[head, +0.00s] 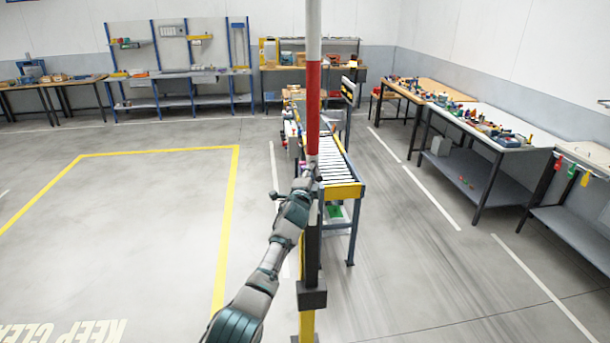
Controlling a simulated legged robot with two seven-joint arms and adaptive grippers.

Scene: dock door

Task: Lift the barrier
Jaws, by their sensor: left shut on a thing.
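The barrier (313,96) is a red and white striped bar that stands upright in the middle of the head view and runs out of the top edge. Its lower end joins a dark part above a yellow post (306,325). My left arm reaches up from the bottom, and my left gripper (308,176) is shut on the barrier at the low end of its red band. The fingers are small and partly hidden against the bar. My right gripper is not in view.
A roller conveyor (341,172) stands behind the barrier. Workbenches (497,135) with small items line the right side, and more benches (180,75) stand along the back wall. The floor at left, inside a yellow line (230,205), is clear.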

